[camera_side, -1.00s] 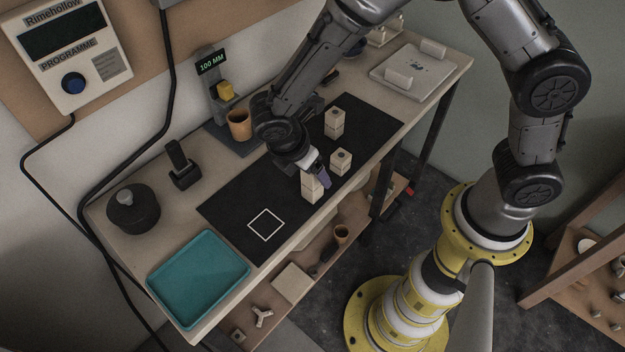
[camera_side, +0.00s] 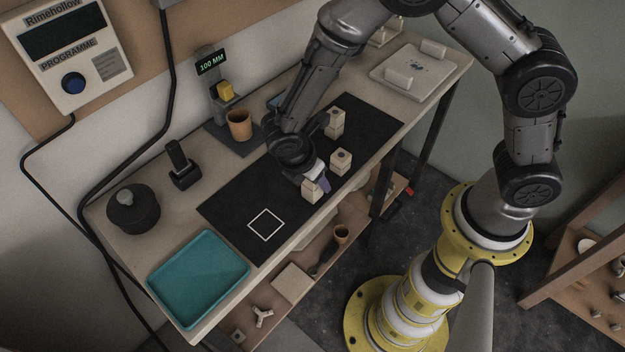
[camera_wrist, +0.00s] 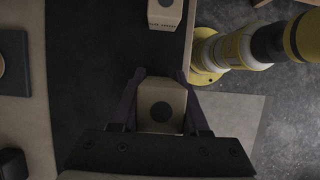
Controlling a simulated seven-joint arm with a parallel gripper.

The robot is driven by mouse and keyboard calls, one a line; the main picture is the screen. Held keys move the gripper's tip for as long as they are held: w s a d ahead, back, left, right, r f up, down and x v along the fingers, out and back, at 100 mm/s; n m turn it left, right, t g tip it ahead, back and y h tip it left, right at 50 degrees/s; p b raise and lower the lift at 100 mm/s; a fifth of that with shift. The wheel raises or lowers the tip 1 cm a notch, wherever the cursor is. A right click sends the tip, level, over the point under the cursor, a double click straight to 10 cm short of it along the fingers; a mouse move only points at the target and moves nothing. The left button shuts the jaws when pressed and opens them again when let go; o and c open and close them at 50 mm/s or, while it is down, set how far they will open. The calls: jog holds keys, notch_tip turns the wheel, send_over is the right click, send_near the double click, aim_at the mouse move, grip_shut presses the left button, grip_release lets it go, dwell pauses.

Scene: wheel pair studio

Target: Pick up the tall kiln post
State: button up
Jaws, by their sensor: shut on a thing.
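My gripper (camera_side: 315,181) points down near the front edge of the black mat. It is shut on a pale post (camera_side: 311,193), with one finger on each side. In the wrist view the held post (camera_wrist: 161,104) shows its square top with a dark round hole, between the fingers of my gripper (camera_wrist: 164,78). It looks upright on the mat; I see no clear gap below it. A second, shorter-looking pale post (camera_side: 341,162) stands just behind it to the right. A third, taller-looking post (camera_side: 335,123) stands farther back. The fingers partly hide the held post's height.
The black mat (camera_side: 235,205) has a white square outline (camera_side: 266,225). A teal tray (camera_side: 199,278) lies at the left front. A terracotta cup (camera_side: 239,125) stands beside a gauge reading 100 MM (camera_side: 211,63). A black lidded pot (camera_side: 134,208) stands left.

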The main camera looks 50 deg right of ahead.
grip_shut()
jog(key=shift+r, duration=0.15)
